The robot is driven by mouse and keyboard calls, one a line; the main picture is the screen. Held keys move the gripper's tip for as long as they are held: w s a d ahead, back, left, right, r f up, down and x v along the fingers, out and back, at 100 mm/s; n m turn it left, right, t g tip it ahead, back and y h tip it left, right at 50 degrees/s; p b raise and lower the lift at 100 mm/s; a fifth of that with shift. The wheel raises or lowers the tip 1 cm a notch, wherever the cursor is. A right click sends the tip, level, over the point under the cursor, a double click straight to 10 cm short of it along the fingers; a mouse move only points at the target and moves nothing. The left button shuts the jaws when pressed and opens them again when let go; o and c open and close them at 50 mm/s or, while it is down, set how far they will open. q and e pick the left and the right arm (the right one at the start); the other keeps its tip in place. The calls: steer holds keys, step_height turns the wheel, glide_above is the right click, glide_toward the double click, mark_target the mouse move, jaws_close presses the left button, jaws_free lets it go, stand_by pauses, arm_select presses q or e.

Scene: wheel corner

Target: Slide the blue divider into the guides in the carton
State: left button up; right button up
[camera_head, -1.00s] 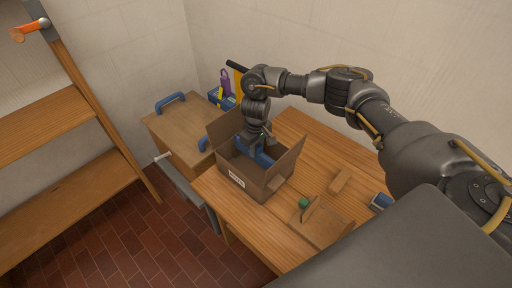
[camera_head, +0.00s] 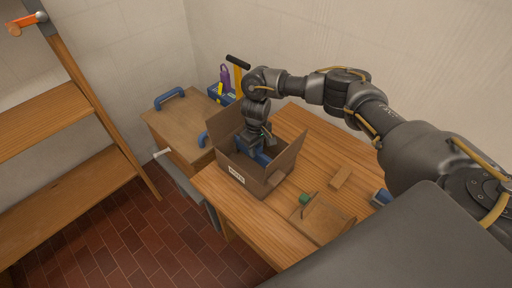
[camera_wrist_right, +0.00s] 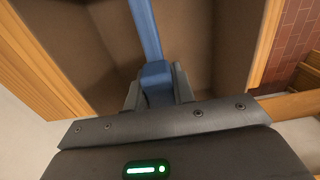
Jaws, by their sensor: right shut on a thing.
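The carton (camera_head: 262,183) stands open on the wooden table, its flaps spread. The blue divider (camera_head: 261,157) is down inside the carton; its edge also shows in the right wrist view (camera_wrist_right: 144,28), running across the carton's interior. My right gripper (camera_head: 262,143) reaches down into the carton from above. In the right wrist view its fingers (camera_wrist_right: 158,88) are shut on a blue tab of the divider. The guides and the divider's lower edge are hidden, so I cannot tell how they meet. My left gripper is not in view.
A wooden board (camera_head: 322,220) with a green piece (camera_head: 304,199) and a wooden block (camera_head: 341,177) lie on the table to the right. A cabinet with blue handles (camera_head: 170,99) stands left. A shelf (camera_head: 60,118) is at far left.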

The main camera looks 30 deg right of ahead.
mark_target(256, 161)
steer(key=shift+f+b, duration=0.8)
steer(key=shift+f, duration=0.95)
steer(key=o, duration=1.1)
step_height(256, 161, up, 11)
steer(key=shift+f, duration=0.1)
